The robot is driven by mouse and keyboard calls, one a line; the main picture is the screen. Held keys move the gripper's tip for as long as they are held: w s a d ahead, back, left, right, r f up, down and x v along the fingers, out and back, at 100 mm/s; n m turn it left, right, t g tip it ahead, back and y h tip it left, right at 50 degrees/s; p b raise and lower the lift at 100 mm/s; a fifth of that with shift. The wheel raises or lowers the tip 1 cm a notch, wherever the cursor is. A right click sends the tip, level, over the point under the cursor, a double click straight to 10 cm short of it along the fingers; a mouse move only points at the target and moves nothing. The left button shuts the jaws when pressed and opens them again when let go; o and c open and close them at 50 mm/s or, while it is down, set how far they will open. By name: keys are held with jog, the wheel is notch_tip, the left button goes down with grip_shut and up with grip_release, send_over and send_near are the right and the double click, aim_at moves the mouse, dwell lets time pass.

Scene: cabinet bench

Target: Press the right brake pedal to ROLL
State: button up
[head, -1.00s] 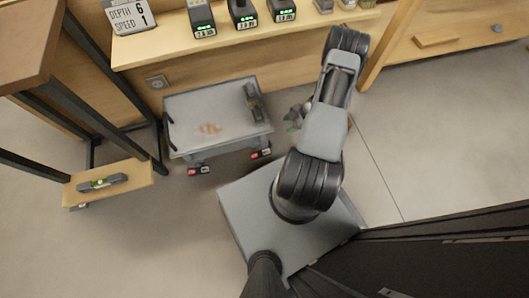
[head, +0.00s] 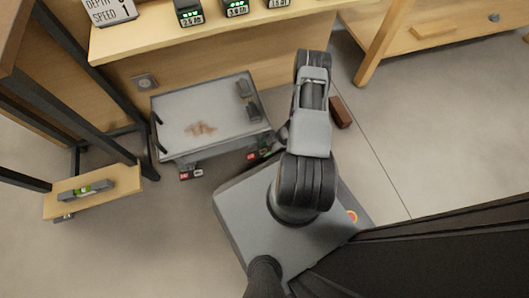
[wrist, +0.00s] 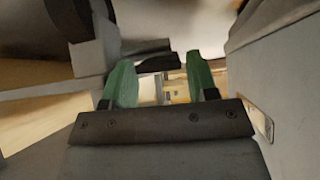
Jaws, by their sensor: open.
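A grey cart (head: 205,101) with a brown smudge on its top stands in front of the wooden bench. My gripper (head: 267,149) is low beside that corner, partly hidden by my arm. In the wrist view my gripper (wrist: 161,80) has its green fingers apart, with a dark piece (wrist: 158,63) beyond them that I cannot identify.
A wooden shelf (head: 130,46) with several green-lit displays runs behind the cart. A small stand with a level (head: 84,190) is at left. A reddish-brown block (head: 340,112) lies on the floor right of my arm.

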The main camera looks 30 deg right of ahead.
jog(key=shift+x, duration=0.8)
jog(key=shift+c, duration=0.4)
jog(key=c, duration=0.6)
jog(key=shift+o, duration=0.2)
jog(key=shift+d+f+y, duration=0.1)
jog(key=shift+f+y, duration=0.3)
jog(key=shift+y, duration=0.5)
jog(key=y, duration=0.1)
jog(key=t+y, duration=0.1)
jog(key=y, duration=0.1)
jog(key=shift+f, duration=0.4)
